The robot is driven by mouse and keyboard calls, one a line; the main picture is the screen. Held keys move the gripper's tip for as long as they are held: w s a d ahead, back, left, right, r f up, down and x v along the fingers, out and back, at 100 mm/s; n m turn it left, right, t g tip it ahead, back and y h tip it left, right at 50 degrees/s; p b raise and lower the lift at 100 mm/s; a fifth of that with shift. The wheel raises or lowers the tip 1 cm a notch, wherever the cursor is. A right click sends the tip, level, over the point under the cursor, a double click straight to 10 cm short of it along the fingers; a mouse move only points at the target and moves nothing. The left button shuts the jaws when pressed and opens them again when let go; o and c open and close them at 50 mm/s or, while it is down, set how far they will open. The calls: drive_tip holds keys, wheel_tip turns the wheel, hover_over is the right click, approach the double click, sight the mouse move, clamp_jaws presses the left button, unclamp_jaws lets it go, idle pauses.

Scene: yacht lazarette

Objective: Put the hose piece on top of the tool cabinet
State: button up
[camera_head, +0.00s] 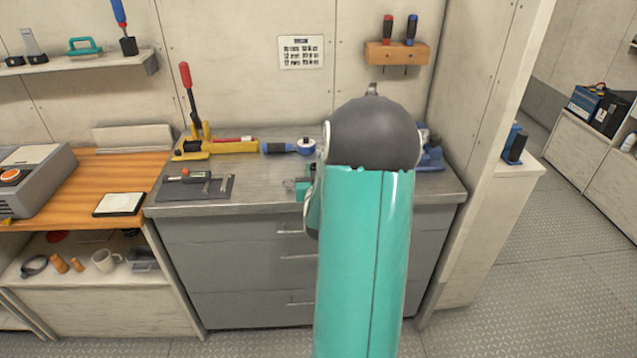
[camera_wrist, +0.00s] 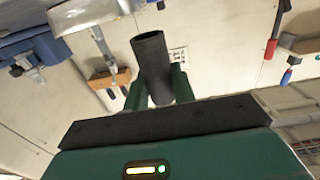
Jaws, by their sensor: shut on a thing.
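The hose piece (camera_wrist: 151,52) is a short, dark, hollow tube in the wrist view. My gripper (camera_wrist: 159,86) is shut on it, with one green finger on each side, and its open end points away from the gripper's palm. In the head view my arm hides the hose piece and most of the gripper. The tool cabinet (camera_head: 258,178) is grey, with a metal top and several drawers, and stands behind my arm. I cannot tell how high the hose piece is above the cabinet top.
On the cabinet top are a yellow tool with a red handle (camera_head: 188,90), a blue-handled tool (camera_head: 290,148), a dark mat (camera_head: 196,188) with small tools, and a blue vise (camera_head: 431,155) at right. A screwdriver rack (camera_head: 396,54) hangs above. The front middle of the top looks bare.

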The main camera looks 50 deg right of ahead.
drive_tip(key=shift+d+f, duration=0.5)
drive_tip(key=shift+f, duration=0.15)
drive_tip(key=shift+d+f, duration=0.15)
drive_tip(key=shift+f, duration=0.75)
drive_tip(key=shift+d+f, duration=0.1)
drive_tip(key=shift+f, duration=0.75)
drive_tip(key=shift+f, duration=0.15)
drive_tip(key=o, duration=1)
drive_tip(key=shift+c, duration=0.2)
drive_tip(key=shift+s+a, duration=0.15)
drive_tip(key=shift+a, duration=0.05)
drive_tip(key=v, duration=1.1)
drive_tip(key=shift+s, duration=0.2)
